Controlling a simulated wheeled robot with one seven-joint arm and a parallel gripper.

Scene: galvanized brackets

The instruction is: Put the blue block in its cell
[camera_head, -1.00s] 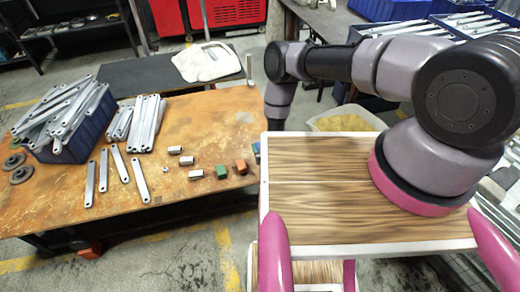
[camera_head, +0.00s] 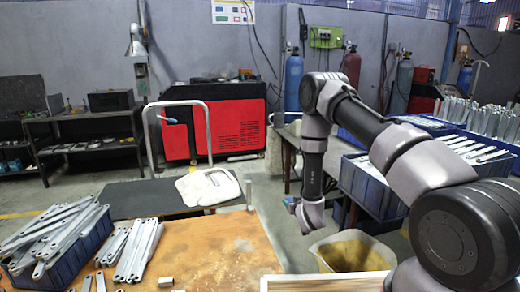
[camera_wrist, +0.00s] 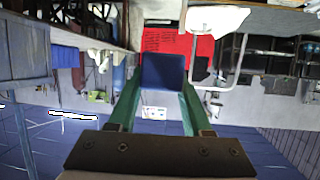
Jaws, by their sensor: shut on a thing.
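The blue block (camera_wrist: 163,72) is held between the green fingers of my gripper (camera_wrist: 162,92) in the wrist view. In the head view my gripper (camera_head: 291,203) hangs at the end of my arm, to the right of the brown work table (camera_head: 215,250). A small bluish patch shows at its tip there, too small to make out. No cell for the block can be made out in either current view.
A blue bin (camera_head: 62,262) heaped with metal brackets stands on the table's left. More loose brackets (camera_head: 130,250) lie beside it. A yellowish open container (camera_head: 350,253) stands below right of my gripper. Blue crates (camera_head: 375,190) of brackets are at the right. A red cabinet (camera_head: 225,120) stands behind.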

